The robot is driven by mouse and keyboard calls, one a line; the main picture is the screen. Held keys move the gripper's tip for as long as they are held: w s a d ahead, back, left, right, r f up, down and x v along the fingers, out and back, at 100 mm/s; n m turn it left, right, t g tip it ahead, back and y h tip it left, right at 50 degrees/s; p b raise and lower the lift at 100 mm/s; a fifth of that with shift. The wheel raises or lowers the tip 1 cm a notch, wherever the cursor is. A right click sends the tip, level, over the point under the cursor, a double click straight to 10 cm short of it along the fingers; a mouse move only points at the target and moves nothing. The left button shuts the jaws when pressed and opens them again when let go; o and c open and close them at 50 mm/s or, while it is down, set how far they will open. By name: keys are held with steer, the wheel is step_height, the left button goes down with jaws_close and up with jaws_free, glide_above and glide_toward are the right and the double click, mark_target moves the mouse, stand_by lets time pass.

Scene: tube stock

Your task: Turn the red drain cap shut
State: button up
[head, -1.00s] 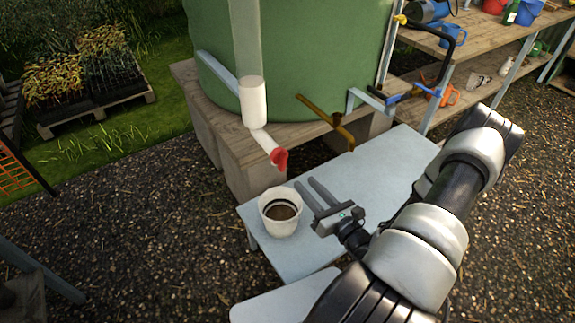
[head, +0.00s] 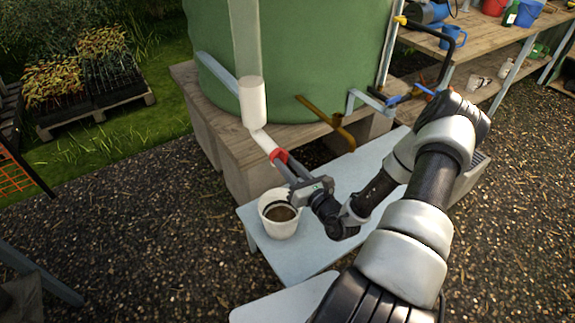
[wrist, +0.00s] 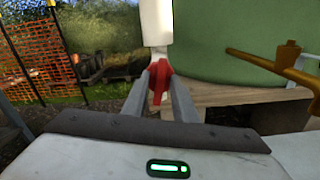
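The red drain cap (head: 278,156) is on the lower end of the white downpipe's angled outlet (head: 264,142). It also shows in the middle of the wrist view (wrist: 159,80). My gripper (head: 284,162) has reached the cap, with one finger on either side of it. In the wrist view the two fingertips (wrist: 160,84) stand left and right of the cap, very close to its sides. I cannot tell whether they press on it. The fingers partly hide the cap in the head view.
A white bucket (head: 270,228) with dark contents stands on the pale bench (head: 290,259) just below my gripper. A brass tap (head: 327,112) sticks out from the green tank (head: 300,60) to the right. Wooden shelves (head: 480,52) stand at the upper right.

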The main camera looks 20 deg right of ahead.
jaws_close()
steer(key=shift+m+p, duration=0.35)
steer(key=shift+m, duration=0.05)
steer(key=shift+d+m+p, duration=0.1)
steer(key=shift+m+p, duration=0.55)
steer(key=shift+m, duration=0.35)
steer(key=m+p, duration=0.1)
steer(key=m, duration=0.2)
steer(key=shift+m+p, duration=0.3)
steer(key=shift+p, duration=0.05)
steer(key=m, duration=0.3)
steer(key=m+p, duration=0.1)
steer(key=m, duration=0.1)
steer(key=m+p, duration=0.1)
steer(key=m, duration=0.2)
steer(key=shift+f+m, duration=0.25)
steer(key=shift+m, duration=0.35)
